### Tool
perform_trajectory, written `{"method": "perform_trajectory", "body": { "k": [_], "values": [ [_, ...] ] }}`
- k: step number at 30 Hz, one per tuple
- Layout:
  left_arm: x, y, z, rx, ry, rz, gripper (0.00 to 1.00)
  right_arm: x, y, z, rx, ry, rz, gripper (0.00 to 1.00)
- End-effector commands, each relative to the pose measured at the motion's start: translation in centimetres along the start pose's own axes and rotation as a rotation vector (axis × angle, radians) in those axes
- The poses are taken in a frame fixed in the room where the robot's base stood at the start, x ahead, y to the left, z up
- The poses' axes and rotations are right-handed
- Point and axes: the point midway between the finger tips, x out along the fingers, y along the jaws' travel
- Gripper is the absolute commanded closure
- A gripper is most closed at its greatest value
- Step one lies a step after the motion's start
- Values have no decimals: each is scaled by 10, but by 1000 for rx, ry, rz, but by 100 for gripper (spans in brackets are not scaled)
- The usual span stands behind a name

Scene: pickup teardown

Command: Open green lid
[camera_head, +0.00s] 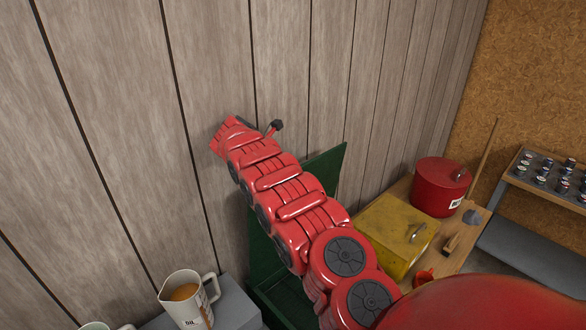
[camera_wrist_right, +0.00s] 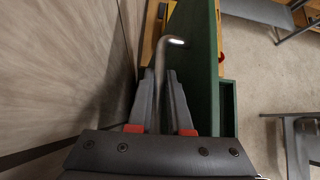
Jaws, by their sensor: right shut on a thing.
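The green lid (camera_head: 327,168) stands raised, close to upright, near the plank wall, partly hidden behind my red right arm. The open green box (camera_head: 285,302) shows below it. In the right wrist view the lid (camera_wrist_right: 203,70) runs edge-on just right of my fingers. My right gripper (camera_wrist_right: 160,82) is shut on a bent metal handle (camera_wrist_right: 166,44), which passes between its fingers and curves toward the lid. In the head view my arm hides most of the lid and box. My left gripper is not in view.
The plank wall (camera_head: 110,120) is close to my right arm. Right of the box, a wooden bench holds a yellow box (camera_head: 398,228) and a red canister (camera_head: 440,187). A white jug (camera_head: 190,298) stands on a grey surface at the lower left.

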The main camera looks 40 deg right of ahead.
Motion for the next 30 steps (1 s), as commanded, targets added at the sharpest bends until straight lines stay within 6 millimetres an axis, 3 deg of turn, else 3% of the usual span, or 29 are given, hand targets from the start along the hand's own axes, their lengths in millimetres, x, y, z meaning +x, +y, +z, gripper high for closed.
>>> {"method": "perform_trajectory", "body": {
  "k": [3, 12, 16, 23, 30],
  "values": [
    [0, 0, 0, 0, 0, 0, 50, 1, 0, -3, -3, 5, -2, 70],
    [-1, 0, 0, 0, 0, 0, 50, 0, 0, -2, -1, 2, -1, 70],
    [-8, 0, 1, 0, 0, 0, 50, -10, 1, -2, 0, 2, 2, 70],
    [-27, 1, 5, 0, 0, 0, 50, -48, 2, -2, 4, -1, 2, 70],
    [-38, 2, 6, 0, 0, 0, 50, -109, 4, -4, -2, 3, 8, 70]
  ]
}}
